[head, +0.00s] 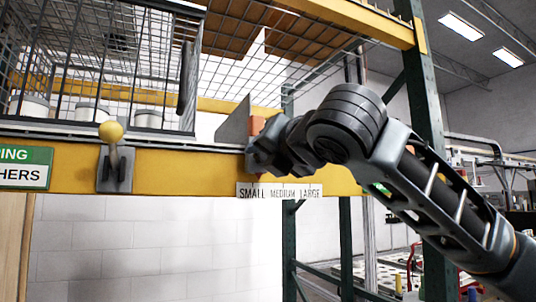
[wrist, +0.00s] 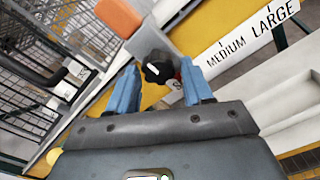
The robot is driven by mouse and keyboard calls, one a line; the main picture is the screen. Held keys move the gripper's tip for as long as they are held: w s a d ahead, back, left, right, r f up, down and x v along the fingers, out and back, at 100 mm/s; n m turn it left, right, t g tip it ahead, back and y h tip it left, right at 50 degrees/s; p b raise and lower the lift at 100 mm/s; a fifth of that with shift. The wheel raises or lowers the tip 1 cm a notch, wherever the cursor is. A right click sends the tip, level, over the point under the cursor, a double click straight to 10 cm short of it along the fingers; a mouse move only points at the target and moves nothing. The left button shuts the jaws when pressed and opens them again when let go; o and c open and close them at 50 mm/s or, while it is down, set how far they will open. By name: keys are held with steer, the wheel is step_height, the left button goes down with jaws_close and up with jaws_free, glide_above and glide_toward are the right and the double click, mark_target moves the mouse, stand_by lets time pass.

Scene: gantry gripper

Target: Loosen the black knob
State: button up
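The black knob (wrist: 158,66) shows in the wrist view, on the yellow beam beside the size scale. It has a lobed rim and a white mark on its face. My gripper (wrist: 158,88) is open, with one blue finger on each side below the knob in the picture. The knob appears just beyond the fingertips, roughly centred between them; I cannot tell whether they touch it. In the head view my gripper (head: 262,160) is at the beam, and my wrist hides the knob.
A white label reading SMALL MEDIUM LARGE (head: 280,191) is on the yellow beam (head: 195,172). An orange block (wrist: 119,17) sits above the knob. A wire cage (head: 90,70) stands on the left. A lever with a yellow ball (head: 111,132) is left along the beam.

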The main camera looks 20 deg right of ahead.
steer(key=shift+o, duration=1.1)
steer(key=shift+r, duration=0.1)
steer(key=shift+s, duration=0.1)
steer(key=s+b, duration=0.1)
steer(key=s, duration=0.6)
steer(key=shift+s+b, duration=0.3)
steer(key=shift+b, duration=0.1)
